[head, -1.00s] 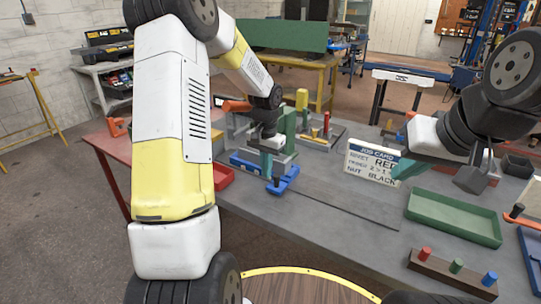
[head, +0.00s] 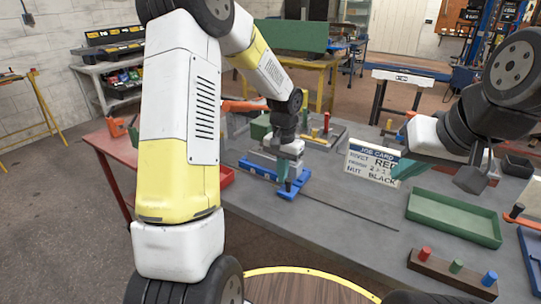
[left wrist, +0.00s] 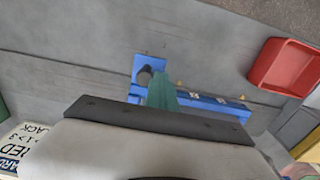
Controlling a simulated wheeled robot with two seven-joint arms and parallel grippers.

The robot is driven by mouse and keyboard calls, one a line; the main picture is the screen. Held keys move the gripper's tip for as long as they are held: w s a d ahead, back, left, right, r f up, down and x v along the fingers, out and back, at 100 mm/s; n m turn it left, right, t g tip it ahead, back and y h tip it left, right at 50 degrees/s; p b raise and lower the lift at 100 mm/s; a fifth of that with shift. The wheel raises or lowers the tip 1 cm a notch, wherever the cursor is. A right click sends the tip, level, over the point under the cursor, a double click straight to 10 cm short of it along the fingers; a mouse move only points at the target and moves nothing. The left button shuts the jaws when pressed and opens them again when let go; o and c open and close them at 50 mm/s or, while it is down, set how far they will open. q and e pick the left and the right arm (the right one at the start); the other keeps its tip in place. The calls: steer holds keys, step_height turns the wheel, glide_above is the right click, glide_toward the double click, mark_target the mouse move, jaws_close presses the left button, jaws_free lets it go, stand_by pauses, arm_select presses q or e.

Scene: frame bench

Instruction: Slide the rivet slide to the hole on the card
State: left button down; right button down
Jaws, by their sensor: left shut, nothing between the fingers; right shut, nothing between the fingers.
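The blue rivet slide (head: 299,184) with a dark upright peg is at the right end of a blue rail (head: 262,172). In the left wrist view, the slide (left wrist: 141,63) and the rail (left wrist: 232,106) show, with white lettered marks on the rail. My left gripper (head: 283,172) is shut and empty, its teal fingers down beside the peg; contact cannot be told. The fingers (left wrist: 161,92) hide part of the rail. The job card (head: 372,160) stands upright, reading rivet RED and nut BLACK. My right gripper (head: 404,170) is shut and empty beside the card.
A green tray (head: 455,222) and a wooden block with red, green and blue pegs (head: 450,275) lie at the right. A red bin (left wrist: 285,66) stands beside the rail. A fixture with coloured posts (head: 325,134) stands behind. The bench front (head: 330,225) is clear.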

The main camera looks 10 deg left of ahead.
arm_select(q)
steer(key=shift+s+d, duration=0.2)
steer(key=shift+d, duration=0.5)
steer(key=shift+a, duration=0.15)
steer(key=shift+w+a, duration=0.25)
steer(key=shift+a, duration=0.4)
step_height(320, 180, up, 7)
stand_by(0.3)
